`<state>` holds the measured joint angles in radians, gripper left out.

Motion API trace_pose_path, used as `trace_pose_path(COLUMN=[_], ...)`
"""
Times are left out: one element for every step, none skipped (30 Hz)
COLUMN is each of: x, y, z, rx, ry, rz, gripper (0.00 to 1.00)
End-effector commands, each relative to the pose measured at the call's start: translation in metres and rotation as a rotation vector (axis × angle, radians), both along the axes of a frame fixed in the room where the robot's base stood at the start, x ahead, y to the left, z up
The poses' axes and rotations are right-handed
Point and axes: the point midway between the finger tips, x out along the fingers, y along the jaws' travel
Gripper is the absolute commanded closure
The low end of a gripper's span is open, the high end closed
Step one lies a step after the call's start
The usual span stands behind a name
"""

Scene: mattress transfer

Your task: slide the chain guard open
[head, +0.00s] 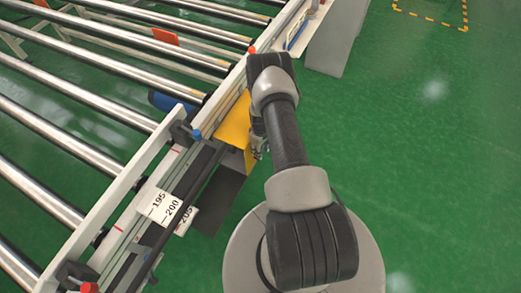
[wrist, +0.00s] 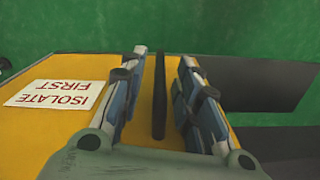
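The chain guard (head: 234,127) is a yellow cover on the side of the roller conveyor, partly hidden behind my arm in the head view. In the wrist view the guard's yellow face (wrist: 50,140) fills the lower left and carries a white label (wrist: 62,93) reading "ISOLATE FIRST" in red, upside down. A dark upright bar (wrist: 159,100) stands in front of the yellow face. My gripper (wrist: 164,56) is open, with one finger on each side of the bar and a visible gap on both sides. In the head view the fingers are mostly hidden by the arm.
The conveyor's steel rollers (head: 75,97) lie to the left, along a pale side rail (head: 130,172). A number scale (head: 166,208) with 195 to 205 is on the rail. A dark grey panel (head: 219,196) hangs below the guard. Green floor (head: 430,150) is clear at right.

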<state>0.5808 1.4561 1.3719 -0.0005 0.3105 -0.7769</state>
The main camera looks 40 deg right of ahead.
Motion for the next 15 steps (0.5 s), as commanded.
trace_pose_path(x=[0.0, 0.0, 0.0, -0.0001, -0.0001, -0.0001, -0.0001, -0.0001, -0.0001, -0.0001, -0.0001, -0.0001, 0.0, 0.0001, 0.0002], y=[0.0, 0.0, 0.0, 0.0001, 0.0001, 0.0001, 0.0001, 0.0001, 0.0001, 0.0001, 0.0001, 0.0, -0.0001, -0.0003, -0.0005], z=[0.0002, 0.0002, 0.0002, 0.0002, 0.0002, 0.0002, 0.0002, 0.0002, 0.0002, 0.0002, 0.0003, 0.0003, 0.0003, 0.0004, 0.0004], rx=[0.0, 0.0, 0.0, 0.0, 0.0, 0.0, 0.0, 0.0, 0.0, 0.0, 0.0, 0.0, 0.0, 0.0, -0.001], ry=[0.0, 0.0, 0.0, 0.0, 0.0, 0.0, 0.0, 0.0, 0.0, 0.0, 0.0, 0.0, 0.0, 0.0, 0.0], rz=[0.0, 0.0, 0.0, 0.0, 0.0, 0.0, 0.0, 0.0, 0.0, 0.0, 0.0, 0.0, 0.0, 0.0, -0.001], gripper=[0.7, 0.71, 0.73, 0.76, 0.78, 0.8, 0.82, 0.84, 0.87, 0.89, 0.91, 0.94, 0.95, 0.97, 1.0])
